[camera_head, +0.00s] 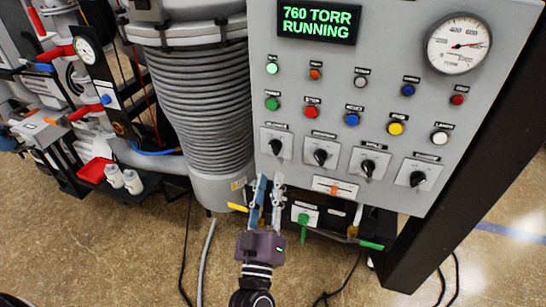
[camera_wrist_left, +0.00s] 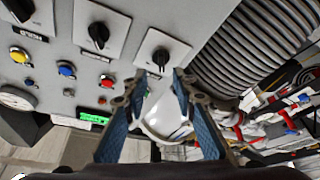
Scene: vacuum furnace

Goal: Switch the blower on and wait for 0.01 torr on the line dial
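The grey control panel (camera_head: 335,110) bears a row of several black rotary switches, their labels too small to read, so I cannot tell which is the blower's. My left gripper (camera_head: 268,181) is open and empty, pointing up just below the leftmost switch (camera_head: 275,147). In the left wrist view this switch (camera_wrist_left: 160,57) shows just beyond the parted fingertips (camera_wrist_left: 161,86), apparently not between them. The round dial (camera_head: 457,44) at upper right has its red needle towards the right, high on the scale. The green display (camera_head: 317,21) reads "760 TORR RUNNING". My right gripper is not in view.
Coloured buttons and lamps, such as a yellow button (camera_head: 396,128), sit above the switches. Green-handled valves (camera_head: 304,219) stick out under the panel. A large ribbed bellows (camera_head: 205,110) stands left of the panel. Cables lie on the floor.

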